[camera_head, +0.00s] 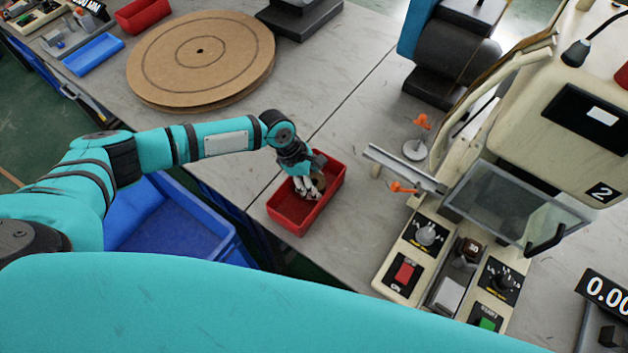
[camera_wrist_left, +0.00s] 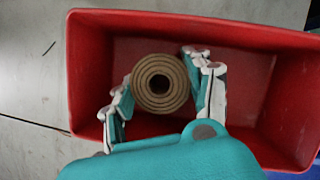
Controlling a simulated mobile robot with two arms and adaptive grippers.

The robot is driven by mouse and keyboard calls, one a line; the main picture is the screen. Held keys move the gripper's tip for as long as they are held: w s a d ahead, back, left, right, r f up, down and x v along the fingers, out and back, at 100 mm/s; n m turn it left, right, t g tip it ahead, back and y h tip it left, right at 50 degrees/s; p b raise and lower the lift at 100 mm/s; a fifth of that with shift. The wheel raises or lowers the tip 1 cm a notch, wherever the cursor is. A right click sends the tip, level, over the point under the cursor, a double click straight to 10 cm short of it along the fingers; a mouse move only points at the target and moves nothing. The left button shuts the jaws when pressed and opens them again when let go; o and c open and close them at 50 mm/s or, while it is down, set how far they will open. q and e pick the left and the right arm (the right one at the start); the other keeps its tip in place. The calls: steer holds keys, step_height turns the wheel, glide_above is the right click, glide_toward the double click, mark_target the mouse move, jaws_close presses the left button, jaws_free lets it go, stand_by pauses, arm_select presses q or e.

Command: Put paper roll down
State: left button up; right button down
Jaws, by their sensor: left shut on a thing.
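The paper roll (camera_wrist_left: 177,92) is a brown coil with a dark hole in its middle. It sits between the fingers of my left gripper (camera_wrist_left: 160,95) in the left wrist view, and the fingers are shut on it. In the head view my left gripper (camera_head: 309,188) reaches down into a red bin (camera_head: 291,222), and part of the paper roll (camera_head: 319,181) shows beside the fingers. In the left wrist view the red bin (camera_wrist_left: 88,75) surrounds the roll. I cannot tell whether the roll touches the bin's floor. My right gripper is not in view.
A beige machine (camera_head: 545,120) with a clear guard and control buttons stands right of the bin. A large cardboard disc (camera_head: 200,75) lies on the grey table (camera_head: 345,120) behind my left arm. A blue crate (camera_head: 170,225) is below the table edge.

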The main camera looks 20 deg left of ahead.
arm_select(q)
steer(key=o, duration=1.2)
steer(key=shift+c, duration=0.2)
steer(key=v, duration=1.2)
steer(key=shift+b, duration=0.3)
steer(key=shift+r, duration=0.15)
